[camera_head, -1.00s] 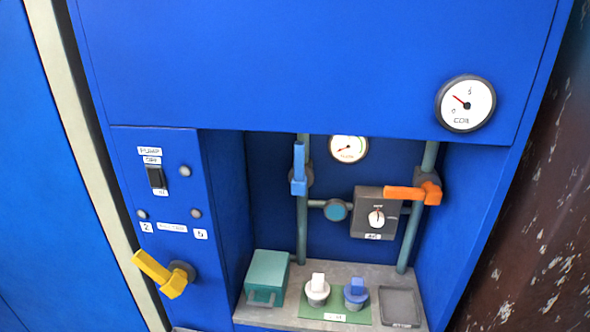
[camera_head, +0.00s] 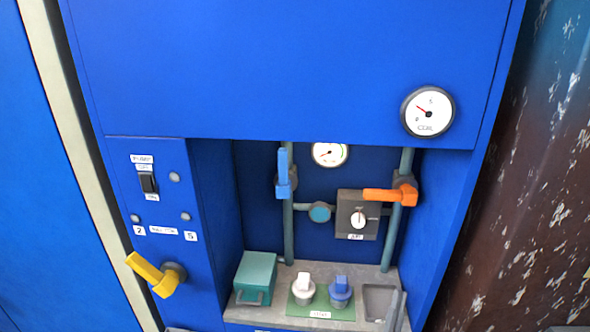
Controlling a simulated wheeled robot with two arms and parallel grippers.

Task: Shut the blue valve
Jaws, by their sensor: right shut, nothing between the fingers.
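The blue valve (camera_head: 283,172) is on the left vertical pipe inside the recess of the blue cabinet. Its blue lever stands upright, in line with the pipe, and nothing touches it. My right gripper (camera_head: 397,306) shows only as a narrow grey tip at the bottom edge, in front of the small grey tray. It is shut and empty, below and to the right of the blue valve, well apart from it. The rest of it is out of view. My left gripper is not in view.
An orange valve (camera_head: 390,195) lies crosswise on the right pipe. A dark box with a dial (camera_head: 345,222) sits between the pipes. A yellow lever (camera_head: 152,272) sticks out at left. A teal box (camera_head: 257,272) and white and blue plugs (camera_head: 340,290) stand on the ledge.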

